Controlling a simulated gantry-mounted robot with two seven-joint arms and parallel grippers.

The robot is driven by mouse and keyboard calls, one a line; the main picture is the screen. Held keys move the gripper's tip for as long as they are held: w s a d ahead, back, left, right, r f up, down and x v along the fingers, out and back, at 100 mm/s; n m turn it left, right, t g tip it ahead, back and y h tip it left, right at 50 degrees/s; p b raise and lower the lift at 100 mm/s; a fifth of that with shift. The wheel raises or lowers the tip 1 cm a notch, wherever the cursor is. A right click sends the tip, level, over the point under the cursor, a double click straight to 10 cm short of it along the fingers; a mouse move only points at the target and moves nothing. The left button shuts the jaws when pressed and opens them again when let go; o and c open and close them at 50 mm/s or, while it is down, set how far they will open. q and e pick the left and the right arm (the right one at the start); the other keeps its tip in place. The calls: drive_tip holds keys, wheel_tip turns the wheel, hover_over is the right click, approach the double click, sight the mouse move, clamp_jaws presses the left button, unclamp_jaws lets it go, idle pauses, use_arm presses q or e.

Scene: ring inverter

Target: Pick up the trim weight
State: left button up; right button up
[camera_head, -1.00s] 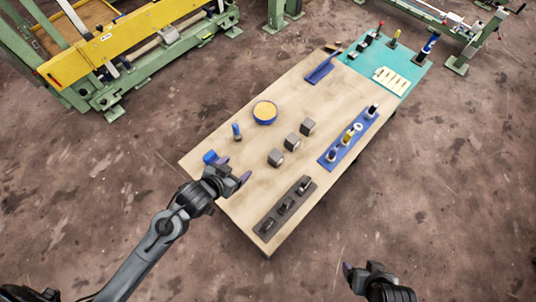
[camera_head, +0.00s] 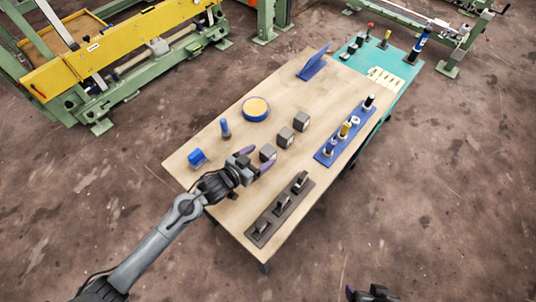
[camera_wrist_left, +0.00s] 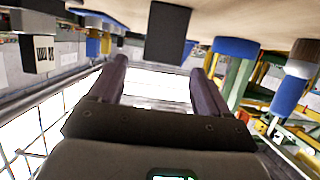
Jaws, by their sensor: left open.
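Three dark grey blocks stand in a diagonal row on the wooden table (camera_head: 222,212): a near block (camera_head: 268,152), a middle block (camera_head: 285,137) and a far block (camera_head: 300,121). I cannot tell for sure which is the trim weight. My left gripper (camera_head: 254,162) is open and empty beside the near block, its fingers pointing at it. In the left wrist view a dark block (camera_wrist_left: 168,32) appears ahead, between the lines of the open fingers (camera_wrist_left: 158,78); they do not enclose it. My right gripper (camera_head: 366,292) shows only partly at the bottom edge.
A blue round dish (camera_head: 256,109), a blue-handled peg (camera_head: 225,128) and a blue holder (camera_head: 197,158) stand left of the blocks. A dark rack (camera_head: 280,208) and a blue tray (camera_head: 325,154) lie to the right. A teal mat (camera_head: 408,65) covers the far end.

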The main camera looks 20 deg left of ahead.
sight(269, 149)
use_arm(q)
drive_tip(key=shift+x, duration=2.6)
drive_tip(key=shift+a, duration=0.1)
clamp_jaws()
drive_tip(key=shift+r, duration=0.2)
